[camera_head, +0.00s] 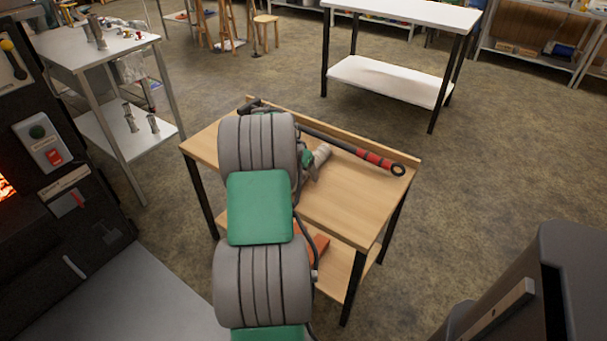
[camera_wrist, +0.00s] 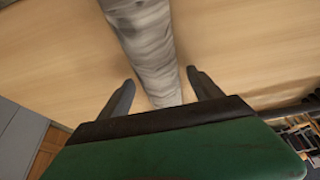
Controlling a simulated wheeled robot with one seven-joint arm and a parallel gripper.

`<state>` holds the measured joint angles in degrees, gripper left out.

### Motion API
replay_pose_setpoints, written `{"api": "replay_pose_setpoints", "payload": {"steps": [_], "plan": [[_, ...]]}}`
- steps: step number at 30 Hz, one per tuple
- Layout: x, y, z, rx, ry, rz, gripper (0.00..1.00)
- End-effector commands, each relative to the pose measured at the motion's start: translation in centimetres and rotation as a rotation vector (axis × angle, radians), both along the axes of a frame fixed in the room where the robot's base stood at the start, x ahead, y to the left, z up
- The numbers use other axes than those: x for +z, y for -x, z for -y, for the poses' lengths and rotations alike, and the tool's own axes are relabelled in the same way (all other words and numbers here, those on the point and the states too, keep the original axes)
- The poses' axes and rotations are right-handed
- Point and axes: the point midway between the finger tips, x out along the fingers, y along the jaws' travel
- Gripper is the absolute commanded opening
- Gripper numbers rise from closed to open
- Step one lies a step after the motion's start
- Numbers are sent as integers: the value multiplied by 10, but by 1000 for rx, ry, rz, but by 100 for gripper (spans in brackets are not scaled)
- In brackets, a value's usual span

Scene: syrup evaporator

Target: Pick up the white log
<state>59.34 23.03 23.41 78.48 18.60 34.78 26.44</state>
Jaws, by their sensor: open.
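The white log (camera_wrist: 149,45) is a pale, grey-streaked cylinder lying on the wooden table (camera_wrist: 235,40). In the wrist view it runs from the top edge down to between my fingers. My gripper (camera_wrist: 161,85) is open, with one dark finger on each side of the log's near end. I cannot tell whether the fingers touch it.
A dark poker with a red grip (camera_head: 374,159) lies along the table's back edge. An orange-red object (camera_head: 318,245) is on the lower shelf, partly hidden. A black furnace (camera_head: 60,190) stands at left. A metal table (camera_head: 85,50) and white table (camera_head: 405,12) stand behind.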

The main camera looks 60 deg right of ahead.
Motion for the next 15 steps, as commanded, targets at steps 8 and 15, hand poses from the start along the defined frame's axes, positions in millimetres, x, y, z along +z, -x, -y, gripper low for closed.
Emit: {"api": "replay_pose_setpoints", "payload": {"steps": [8,15], "plan": [[-3,-1,2,2,2,1,72],[-3,-1,2,3,1,1,52]]}}
